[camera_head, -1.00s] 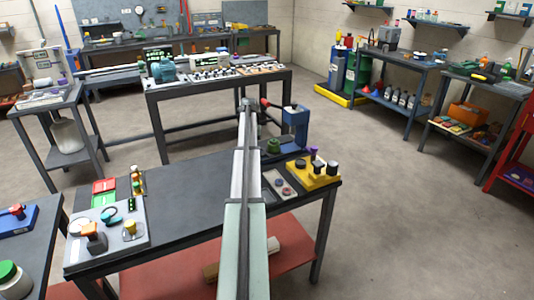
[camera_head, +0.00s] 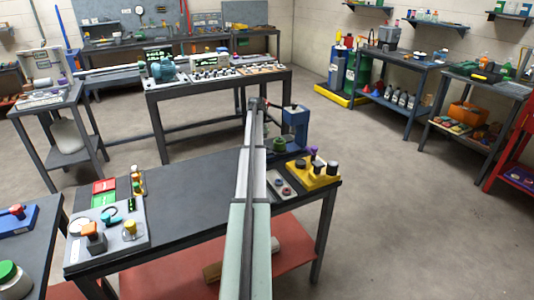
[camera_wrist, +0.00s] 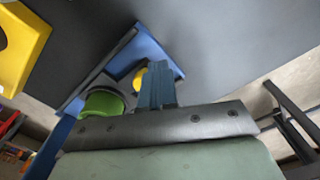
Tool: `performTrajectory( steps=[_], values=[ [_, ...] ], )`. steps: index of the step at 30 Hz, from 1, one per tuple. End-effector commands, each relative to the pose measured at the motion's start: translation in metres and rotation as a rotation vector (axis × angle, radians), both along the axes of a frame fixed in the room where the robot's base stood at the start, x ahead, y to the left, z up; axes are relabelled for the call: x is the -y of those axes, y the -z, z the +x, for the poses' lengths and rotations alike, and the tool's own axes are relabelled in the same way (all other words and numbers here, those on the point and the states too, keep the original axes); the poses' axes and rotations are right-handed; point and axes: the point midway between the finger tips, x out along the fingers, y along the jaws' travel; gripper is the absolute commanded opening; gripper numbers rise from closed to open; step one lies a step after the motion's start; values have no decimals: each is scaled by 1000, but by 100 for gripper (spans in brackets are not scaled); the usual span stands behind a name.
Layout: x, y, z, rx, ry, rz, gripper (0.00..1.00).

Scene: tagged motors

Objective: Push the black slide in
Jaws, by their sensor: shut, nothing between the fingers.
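I cannot clearly make out the black slide. A blue bench device (camera_head: 295,118) with a green knob (camera_head: 279,144) stands at the far right of the near table. In the wrist view its blue frame (camera_wrist: 152,44) carries a dark bar, which may be the slide, but I cannot be sure. The green knob (camera_wrist: 101,104) and a yellow round part (camera_wrist: 140,78) also show there. My gripper (camera_wrist: 158,75) is shut and empty, with its fingertips over the blue frame; I cannot tell whether they touch it. In the head view my arm hides the fingers.
A yellow block with black knobs (camera_head: 322,178) and a small grey plate (camera_head: 284,186) lie in front of the blue device. A grey control panel (camera_head: 136,241) is on the left of the table (camera_head: 190,180). The table's middle is clear.

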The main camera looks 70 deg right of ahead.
Motion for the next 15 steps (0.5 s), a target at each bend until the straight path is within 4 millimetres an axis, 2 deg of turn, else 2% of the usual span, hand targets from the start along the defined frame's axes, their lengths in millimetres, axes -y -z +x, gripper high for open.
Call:
performTrajectory(
  steps=[15],
  values=[
    [13,0,-13,-1,0,0,0]
  ],
)
